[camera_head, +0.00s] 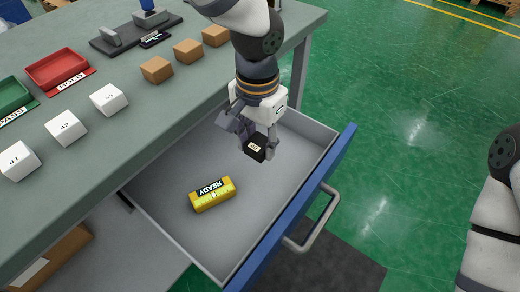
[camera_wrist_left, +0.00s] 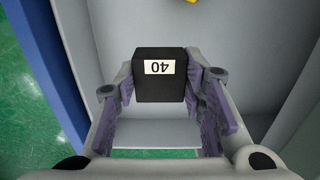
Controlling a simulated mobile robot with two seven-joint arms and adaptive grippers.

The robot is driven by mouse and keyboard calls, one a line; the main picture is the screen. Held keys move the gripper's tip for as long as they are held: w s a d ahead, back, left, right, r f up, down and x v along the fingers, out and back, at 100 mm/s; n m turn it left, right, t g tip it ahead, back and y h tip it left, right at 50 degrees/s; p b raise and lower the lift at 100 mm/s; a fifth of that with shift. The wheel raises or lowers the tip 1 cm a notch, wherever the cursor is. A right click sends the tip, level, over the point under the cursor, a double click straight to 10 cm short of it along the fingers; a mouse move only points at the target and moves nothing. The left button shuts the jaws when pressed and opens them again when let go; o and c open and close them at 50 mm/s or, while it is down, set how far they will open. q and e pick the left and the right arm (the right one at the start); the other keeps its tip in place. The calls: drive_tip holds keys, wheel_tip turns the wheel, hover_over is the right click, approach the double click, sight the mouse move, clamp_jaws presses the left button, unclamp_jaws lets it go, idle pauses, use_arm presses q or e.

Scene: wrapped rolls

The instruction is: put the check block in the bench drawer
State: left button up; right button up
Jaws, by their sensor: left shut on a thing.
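The check block, a small black cube with a white label, hangs over the open bench drawer in the head view (camera_head: 255,150). In the left wrist view the black block (camera_wrist_left: 160,86) sits between the fingers, its label reading 40 upside down. My left gripper (camera_head: 256,142) is shut on it, above the right part of the drawer; the gap below it is hard to judge. The bench drawer (camera_head: 175,171) is pulled out, with a grey inside and a blue front. A yellow READY block (camera_head: 212,195) lies in it. My right gripper is out of view.
The bench top holds white numbered cubes (camera_head: 66,128), brown blocks (camera_head: 157,69), a red HOLD tray (camera_head: 57,68) and a green PASS tray (camera_head: 12,95). The drawer handle (camera_head: 315,222) sticks out in front. Part of the drawer floor is bare.

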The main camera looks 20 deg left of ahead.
use_arm(q)
drive_tip(key=w+f, duration=0.1)
drive_tip(key=f, duration=0.1)
drive_tip(key=w+f, duration=0.2)
drive_tip(key=w+f+b, duration=0.1)
drive_tip(key=shift+w+d+f, duration=0.3)
drive_tip(key=shift+d+f, duration=0.05)
drive_tip(key=shift+f, duration=0.05)
drive_tip(key=shift+w+f+b, duration=0.15)
drive_tip(key=shift+f+b, duration=0.15)
drive_tip(key=shift+f, duration=1.2)
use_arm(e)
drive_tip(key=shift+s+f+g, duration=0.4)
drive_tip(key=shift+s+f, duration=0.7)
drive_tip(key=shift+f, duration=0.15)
use_arm(q)
drive_tip(key=shift+f, duration=0.1)
drive_tip(key=shift+f, duration=0.15)
drive_tip(key=o, duration=1.2)
drive_tip(key=shift+c, duration=0.2)
